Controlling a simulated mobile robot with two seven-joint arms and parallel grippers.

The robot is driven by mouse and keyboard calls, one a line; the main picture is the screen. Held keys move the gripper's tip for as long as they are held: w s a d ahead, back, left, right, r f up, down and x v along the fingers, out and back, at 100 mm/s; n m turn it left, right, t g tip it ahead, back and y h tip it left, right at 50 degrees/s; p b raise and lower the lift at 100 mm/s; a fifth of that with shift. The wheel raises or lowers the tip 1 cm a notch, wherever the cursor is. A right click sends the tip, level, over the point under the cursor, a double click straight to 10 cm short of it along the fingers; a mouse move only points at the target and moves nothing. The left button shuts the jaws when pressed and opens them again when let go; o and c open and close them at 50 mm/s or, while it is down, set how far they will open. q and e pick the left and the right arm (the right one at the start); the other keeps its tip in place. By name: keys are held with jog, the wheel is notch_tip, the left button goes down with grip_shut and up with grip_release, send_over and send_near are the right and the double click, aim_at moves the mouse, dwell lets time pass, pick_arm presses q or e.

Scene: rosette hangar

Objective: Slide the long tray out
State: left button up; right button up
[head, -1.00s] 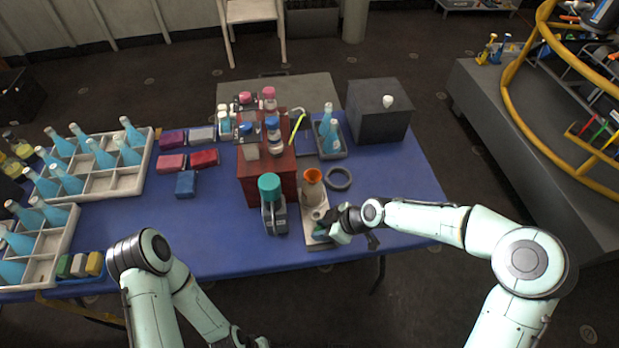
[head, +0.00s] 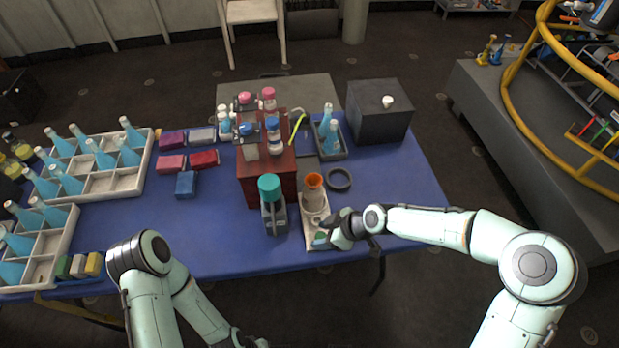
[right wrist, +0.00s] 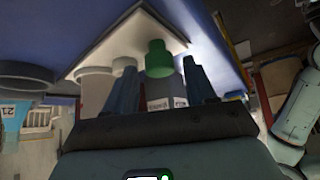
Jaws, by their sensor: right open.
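A long pale tray (head: 309,238) lies at the table's front edge, right of the teal-capped bottle. It carries an orange-topped vessel (head: 314,181) at its back and a small green-capped bottle near its front. In the right wrist view the tray (right wrist: 110,42) is pale and tilted in the picture, with the green-capped bottle (right wrist: 159,60) on it. My right gripper (right wrist: 160,80) is open, its fingers either side of this bottle in the picture; I cannot tell whether they touch anything. My left gripper (head: 246,338) shows only partly at the bottom edge, away from the tray.
The teal-capped bottle (head: 270,188) stands close left of the tray. A red-brown box (head: 255,180) with bottles on top is behind. A dark ring (head: 338,179) lies to the right, and a dark grey box (head: 378,115) stands farther back. The blue table's (head: 405,190) right part is mostly clear.

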pick_arm(q)
jog(key=shift+w+r+p, duration=0.3)
jog(key=shift+r+p, duration=0.45)
jog(key=shift+r, duration=0.05)
jog(key=shift+w+r+p, duration=0.25)
jog(key=shift+r+p, duration=0.55)
jog(key=shift+w+r+p, duration=0.3)
jog(key=shift+r+p, duration=0.45)
jog(key=shift+r, duration=0.05)
pick_arm(e)
jog(key=shift+r, duration=3.5)
